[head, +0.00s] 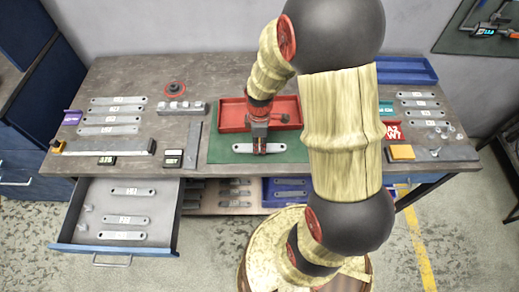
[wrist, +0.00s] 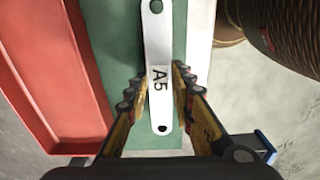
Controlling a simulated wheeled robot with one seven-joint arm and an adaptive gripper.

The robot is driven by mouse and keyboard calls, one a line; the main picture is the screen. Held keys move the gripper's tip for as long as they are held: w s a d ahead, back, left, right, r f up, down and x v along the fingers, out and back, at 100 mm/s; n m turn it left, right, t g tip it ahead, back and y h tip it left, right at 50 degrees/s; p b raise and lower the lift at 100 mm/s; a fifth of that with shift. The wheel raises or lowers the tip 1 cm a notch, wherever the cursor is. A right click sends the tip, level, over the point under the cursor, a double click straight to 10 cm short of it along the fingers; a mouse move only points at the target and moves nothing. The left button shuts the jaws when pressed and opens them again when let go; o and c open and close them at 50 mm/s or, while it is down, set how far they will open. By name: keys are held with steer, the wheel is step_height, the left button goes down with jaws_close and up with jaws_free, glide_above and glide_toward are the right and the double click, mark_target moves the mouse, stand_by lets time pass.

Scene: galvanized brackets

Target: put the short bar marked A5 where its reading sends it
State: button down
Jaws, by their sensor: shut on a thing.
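The short bar marked A5 (wrist: 159,100) is a pale metal strip with a hole near each end. In the head view my gripper (head: 260,148) points down at the front of the mat. I cannot tell whether the bar touches the mat.
The red tray (head: 232,115) stands behind the bar. Several bars lie on the bench's left and right. A gauge with a dark display (head: 106,160) is at front left. An open drawer (head: 80,246) with several bars juts out below. A blue tray (head: 408,64) is at back right.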

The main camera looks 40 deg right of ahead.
step_height(320, 180, down, 3)
steer(key=shift+b, duration=0.4)
steer(key=c, duration=1.5)
jaws_free()
steer(key=shift+c, duration=0.2)
steer(key=s+a+r+m+t+p, duration=0.1)
steer(key=a+r+m+p, duration=0.15)
steer(key=r, duration=0.95)
steer(key=s+a+r+m+t+p, duration=0.1)
steer(key=s+a+r+m, duration=0.15)
steer(key=r, duration=1.05)
steer(key=s+a+r+m+t, duration=0.3)
steer(key=s+a+r+m, duration=0.3)
steer(key=s+r, duration=0.2)
steer(key=shift+s+a+r+t, duration=0.15)
steer(key=shift+a+r+t, duration=0.2)
steer(key=shift+r, duration=0.35)
